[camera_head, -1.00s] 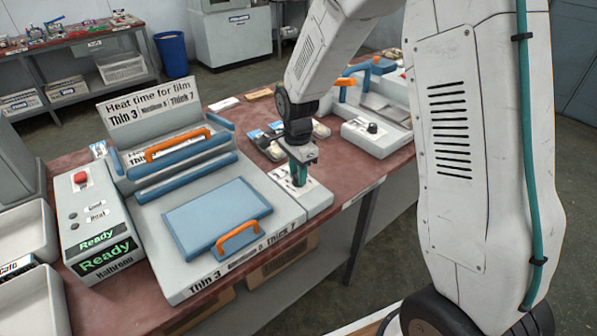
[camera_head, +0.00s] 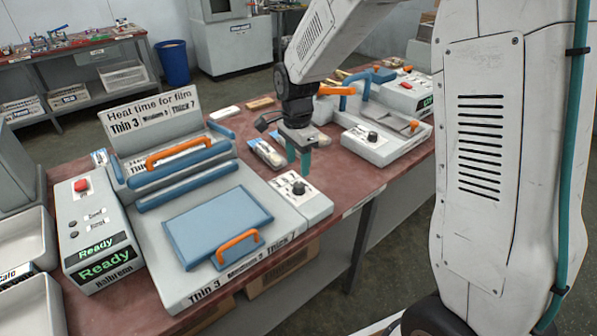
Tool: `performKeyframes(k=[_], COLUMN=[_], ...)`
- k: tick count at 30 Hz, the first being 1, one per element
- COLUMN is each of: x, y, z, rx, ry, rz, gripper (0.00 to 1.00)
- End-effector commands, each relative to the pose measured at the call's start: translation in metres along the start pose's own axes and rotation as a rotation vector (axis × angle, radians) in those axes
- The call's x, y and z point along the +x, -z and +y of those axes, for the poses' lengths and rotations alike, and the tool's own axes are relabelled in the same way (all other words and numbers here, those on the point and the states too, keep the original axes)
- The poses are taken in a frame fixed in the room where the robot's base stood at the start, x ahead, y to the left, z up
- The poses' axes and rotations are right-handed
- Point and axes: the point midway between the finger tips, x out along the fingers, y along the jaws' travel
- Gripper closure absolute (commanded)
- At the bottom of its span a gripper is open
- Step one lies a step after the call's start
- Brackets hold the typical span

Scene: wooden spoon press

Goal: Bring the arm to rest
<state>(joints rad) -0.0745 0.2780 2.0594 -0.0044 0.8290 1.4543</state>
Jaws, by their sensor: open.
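My gripper (camera_head: 298,160) is open and empty, with its teal fingers pointing down. It hangs above a black dial (camera_head: 298,188) on a small white control box, apart from it. The box joins the right side of a grey press (camera_head: 180,285) with a blue plate (camera_head: 218,220) and orange handles (camera_head: 238,243). My arm comes down from the upper right to the gripper. The press's sign reads "Heat time for film, Thin 3, Thick 7", with the middle line too small to read surely.
A control box (camera_head: 98,225) with a red button and green "Ready" displays stands left of the press. A second machine (camera_head: 385,140) with its own dial stands to the right. Small packets (camera_head: 265,153) lie behind my gripper. White trays (camera_head: 30,310) are at the left edge.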

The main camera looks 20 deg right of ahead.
Motion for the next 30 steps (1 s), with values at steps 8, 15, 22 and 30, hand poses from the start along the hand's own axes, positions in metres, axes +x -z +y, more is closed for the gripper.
performKeyframes(k=[8,15,22,30], x=[-0.011,-0.010,-0.010,-0.016], y=[0.000,0.000,0.000,-0.006], z=[0.000,0.000,0.003,0.058], rx=[0.000,0.000,-0.097,-0.513], ry=[0.000,0.000,-0.012,-0.115], rz=[0.000,0.000,-0.002,-0.046], gripper=[0.50,0.50,0.50,0.50])
